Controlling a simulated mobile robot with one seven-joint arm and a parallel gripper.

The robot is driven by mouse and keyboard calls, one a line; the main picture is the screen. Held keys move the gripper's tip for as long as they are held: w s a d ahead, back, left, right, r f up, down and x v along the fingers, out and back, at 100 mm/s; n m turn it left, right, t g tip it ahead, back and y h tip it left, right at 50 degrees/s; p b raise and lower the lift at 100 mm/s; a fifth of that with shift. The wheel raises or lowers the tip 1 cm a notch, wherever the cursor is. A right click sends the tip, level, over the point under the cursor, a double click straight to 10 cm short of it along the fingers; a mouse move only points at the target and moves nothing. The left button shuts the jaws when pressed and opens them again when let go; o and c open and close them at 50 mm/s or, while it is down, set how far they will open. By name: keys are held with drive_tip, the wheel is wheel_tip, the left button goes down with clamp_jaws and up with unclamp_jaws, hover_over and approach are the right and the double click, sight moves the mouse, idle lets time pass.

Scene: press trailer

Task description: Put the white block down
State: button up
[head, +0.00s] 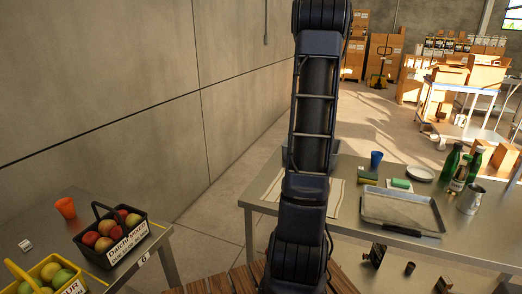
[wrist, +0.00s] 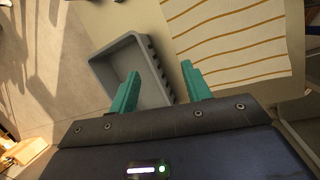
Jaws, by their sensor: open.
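My gripper (wrist: 162,88) shows in the wrist view with its two teal fingers spread apart and nothing between them. A grey open tray (wrist: 105,70) lies beyond and beside the left finger, and its inside looks empty. A striped cloth (wrist: 228,38) lies beyond the right finger. I cannot make out a white block for certain. A small whitish object (head: 25,245) lies on the left table in the head view, too small to identify. The gripper itself does not show in the head view, where my arm hides the middle.
The right table (head: 262,192) holds a metal baking tray (head: 400,207), a sponge (head: 368,177), a blue cup (head: 376,159), green bottles (head: 451,162) and a steel jug (head: 470,199). A black fruit basket (head: 97,257), a yellow one (head: 22,277) and an orange cup (head: 65,207) stand left.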

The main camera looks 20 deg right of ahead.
drive_tip(key=s+a+r+m+t, duration=0.1)
drive_tip(key=s+a+r, duration=0.15)
drive_tip(key=a, duration=0.45)
drive_tip(key=s+a+r+m+t, duration=0.1)
drive_tip(key=s+a+r, duration=0.15)
drive_tip(key=a, duration=0.55)
drive_tip(key=s+a+r+m+t, duration=0.1)
drive_tip(key=s+a+r, duration=0.15)
drive_tip(key=a, duration=0.45)
drive_tip(key=s+a+f+m+t+y, duration=0.1)
drive_tip(key=s+a+m+t+y, duration=0.1)
drive_tip(key=s+a, duration=1.4)
drive_tip(key=shift+s+a+m+t+y, duration=0.3)
drive_tip(key=shift+s+a+m+y, duration=0.1)
drive_tip(key=shift+a+m+y, duration=0.4)
drive_tip(key=shift+o, duration=0.5)
